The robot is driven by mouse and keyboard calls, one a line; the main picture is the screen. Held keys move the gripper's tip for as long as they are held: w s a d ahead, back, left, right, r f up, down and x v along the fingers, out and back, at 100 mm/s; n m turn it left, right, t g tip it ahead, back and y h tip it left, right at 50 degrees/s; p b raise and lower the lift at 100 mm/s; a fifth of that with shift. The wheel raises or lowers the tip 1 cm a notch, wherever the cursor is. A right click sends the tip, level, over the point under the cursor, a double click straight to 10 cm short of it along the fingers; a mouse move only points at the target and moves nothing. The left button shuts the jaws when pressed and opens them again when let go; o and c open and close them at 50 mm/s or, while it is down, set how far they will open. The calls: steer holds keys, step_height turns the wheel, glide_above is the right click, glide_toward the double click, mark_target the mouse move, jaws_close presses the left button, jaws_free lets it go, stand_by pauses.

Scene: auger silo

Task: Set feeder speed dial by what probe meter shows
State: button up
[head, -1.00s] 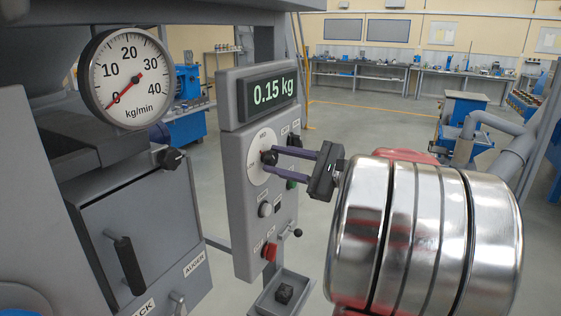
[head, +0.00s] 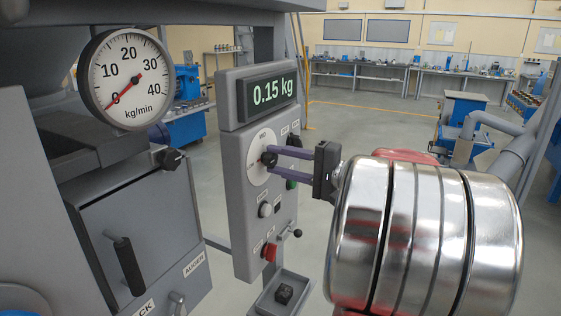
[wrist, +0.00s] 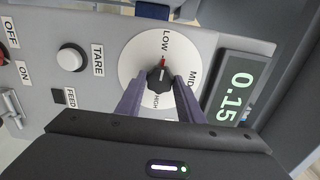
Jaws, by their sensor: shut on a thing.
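The feeder speed dial is a black knob (wrist: 159,98) on a white disc (wrist: 133,62) marked LOW, MID and HIGH. In the wrist view its red mark points toward LOW. My gripper (head: 274,160) has its two purple fingers shut on the knob, one on each side; they also show in the wrist view (wrist: 160,103). The round meter (head: 123,79), marked kg/min, has a red needle at 0. The display (head: 267,95) on the panel reads 0.15 kg.
The grey control panel (head: 241,225) also carries a white TARE button (wrist: 70,58), a red knob (head: 269,252) and a small lever (head: 297,233). A tray (head: 265,301) with a dark block (head: 284,294) is below. A grey box with a handle (head: 127,264) stands left.

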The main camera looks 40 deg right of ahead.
steer(key=shift+a+f+n, duration=0.1)
steer(key=shift+f+n, duration=0.15)
steer(key=shift+n, duration=0.15)
steer(key=o, duration=1.1)
steer(key=shift+r, duration=0.15)
steer(key=shift+c, duration=0.2)
steer(key=v, duration=1.4)
steer(key=shift+w, duration=0.1)
